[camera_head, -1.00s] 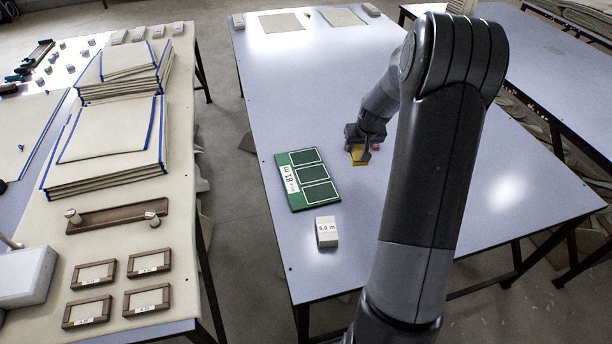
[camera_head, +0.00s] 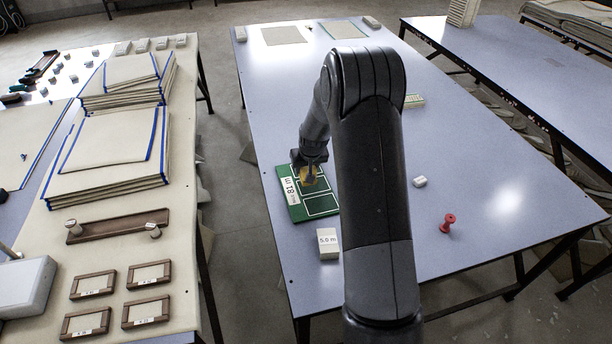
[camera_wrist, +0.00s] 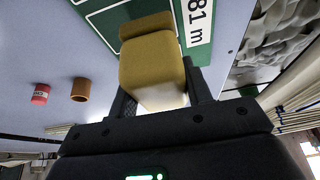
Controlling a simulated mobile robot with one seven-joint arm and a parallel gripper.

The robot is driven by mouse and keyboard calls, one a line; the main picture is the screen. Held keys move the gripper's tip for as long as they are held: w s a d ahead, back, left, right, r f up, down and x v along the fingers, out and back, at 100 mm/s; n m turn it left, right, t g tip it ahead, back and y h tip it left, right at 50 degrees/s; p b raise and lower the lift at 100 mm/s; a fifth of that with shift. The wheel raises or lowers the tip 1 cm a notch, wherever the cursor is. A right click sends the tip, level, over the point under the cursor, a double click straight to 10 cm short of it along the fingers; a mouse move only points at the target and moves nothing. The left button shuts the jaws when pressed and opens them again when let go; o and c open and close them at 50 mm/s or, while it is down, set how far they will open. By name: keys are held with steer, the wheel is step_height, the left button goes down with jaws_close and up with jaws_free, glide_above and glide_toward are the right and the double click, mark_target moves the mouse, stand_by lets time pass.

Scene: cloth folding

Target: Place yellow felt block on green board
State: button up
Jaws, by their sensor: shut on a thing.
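My gripper (camera_head: 309,172) is over the green board (camera_head: 320,206) on the middle table in the head view. It is shut on the yellow felt block (camera_head: 308,180), which shows between the fingers in the wrist view (camera_wrist: 152,62). The block is over the board's outlined fields; I cannot tell whether it touches the board. The board lies flat, with white-outlined rectangles and a white label strip; part of it also shows in the wrist view (camera_wrist: 100,22). My arm hides the board's right side surroundings.
A white labelled block (camera_head: 328,243) stands just in front of the board. A red spool-like piece (camera_head: 447,223) and a small white block (camera_head: 420,181) lie to the right. The left table (camera_head: 180,250) holds cloth stacks and frames.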

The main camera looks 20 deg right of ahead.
steer(key=shift+w+f, duration=0.1)
steer(key=shift+f, duration=1.95)
steer(key=o, duration=1)
steer(key=shift+f, duration=0.15)
